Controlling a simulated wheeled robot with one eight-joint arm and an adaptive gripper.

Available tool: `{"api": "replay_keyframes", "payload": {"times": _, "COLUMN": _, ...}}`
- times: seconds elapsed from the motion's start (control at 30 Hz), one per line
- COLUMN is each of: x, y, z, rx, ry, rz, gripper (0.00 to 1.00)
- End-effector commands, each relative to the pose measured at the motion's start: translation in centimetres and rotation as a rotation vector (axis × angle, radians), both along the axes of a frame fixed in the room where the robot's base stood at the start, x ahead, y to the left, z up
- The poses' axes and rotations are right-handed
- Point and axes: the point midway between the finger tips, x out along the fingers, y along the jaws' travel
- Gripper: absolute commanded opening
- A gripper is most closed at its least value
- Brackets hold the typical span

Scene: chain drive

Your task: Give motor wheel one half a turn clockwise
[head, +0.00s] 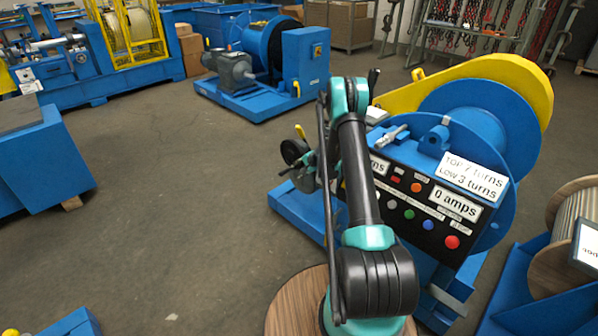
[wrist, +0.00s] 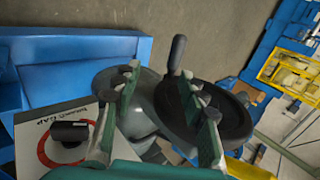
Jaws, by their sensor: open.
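In the wrist view, a dark round handwheel (wrist: 232,118) with an upright black crank handle (wrist: 177,52) is at centre right, by a grey rounded housing (wrist: 138,98). I take it to be the motor wheel; no number on it is readable. My gripper (wrist: 160,75) is open, its two teal-grey fingers spread. The right finger overlaps the wheel face near the handle; the left finger is over the housing. I cannot tell whether either touches. In the head view, a dark wheel (head: 294,151) shows left of my arm, and my gripper is mostly hidden.
A black knob (wrist: 68,132) sits on a white panel with a red ring. The control panel (head: 420,210) has coloured buttons and reads "0 amps"; a sign (head: 473,176) reads "TOP 7 turns, LOW 3 turns". A blue drum (head: 485,130) stands behind.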

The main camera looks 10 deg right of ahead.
Motion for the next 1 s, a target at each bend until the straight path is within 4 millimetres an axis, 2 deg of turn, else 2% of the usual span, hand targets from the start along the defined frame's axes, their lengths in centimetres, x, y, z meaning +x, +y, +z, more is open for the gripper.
{"api": "replay_keyframes", "payload": {"times": 0.23, "x": -0.9, "y": -0.7, "z": 1.3, "rx": 0.0, "ry": 0.0, "rz": -0.001, "gripper": 0.42}}
{"api": "replay_keyframes", "payload": {"times": 0.7, "x": -5.6, "y": -4.1, "z": 7.5, "rx": 0.0, "ry": 0.0, "rz": -0.002, "gripper": 0.42}}
{"api": "replay_keyframes", "payload": {"times": 1.0, "x": -6.6, "y": -4.8, "z": 8.8, "rx": -0.001, "ry": 0.001, "rz": 0.0, "gripper": 0.42}}
